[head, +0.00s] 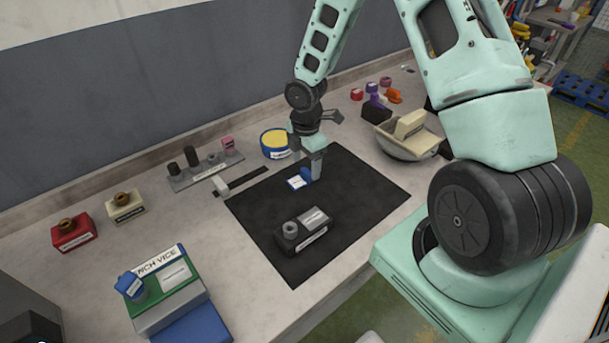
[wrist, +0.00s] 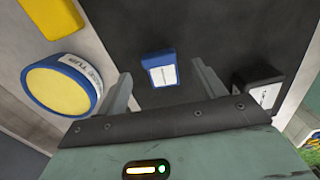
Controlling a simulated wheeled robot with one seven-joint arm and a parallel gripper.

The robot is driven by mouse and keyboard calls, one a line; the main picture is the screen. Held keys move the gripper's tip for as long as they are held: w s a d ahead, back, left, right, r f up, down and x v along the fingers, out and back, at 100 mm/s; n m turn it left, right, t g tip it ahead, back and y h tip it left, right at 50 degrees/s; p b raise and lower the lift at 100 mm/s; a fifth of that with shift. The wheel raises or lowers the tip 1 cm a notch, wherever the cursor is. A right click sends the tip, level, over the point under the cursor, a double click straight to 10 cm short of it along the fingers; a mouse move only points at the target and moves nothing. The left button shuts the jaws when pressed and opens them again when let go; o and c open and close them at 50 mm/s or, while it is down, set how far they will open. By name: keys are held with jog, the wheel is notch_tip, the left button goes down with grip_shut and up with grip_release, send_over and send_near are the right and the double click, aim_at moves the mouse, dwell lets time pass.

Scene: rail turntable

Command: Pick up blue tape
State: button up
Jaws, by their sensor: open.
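A small blue block with a white label (head: 297,183), which looks like the blue tape, lies on the black mat (head: 370,190). I cannot read its label. My gripper (head: 314,172) points down close beside it in the head view and partly covers it. In the wrist view the blue block (wrist: 159,68) shows between and beyond the two open fingers (wrist: 160,76). The jaws look empty, and I see no contact with the block.
A yellow-topped blue tub (head: 275,143) stands behind the mat, close to my gripper. A dark labelled block (head: 303,230) is on the mat's front part. A beige piece on a rounded base (head: 408,138) is to the right. A green-topped vice box (head: 170,285) stands front left.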

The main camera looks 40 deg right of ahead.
aim_at(305, 172)
jog(key=shift+f, duration=1.6)
jog(key=c, duration=1.1)
jog(key=shift+o, duration=0.2)
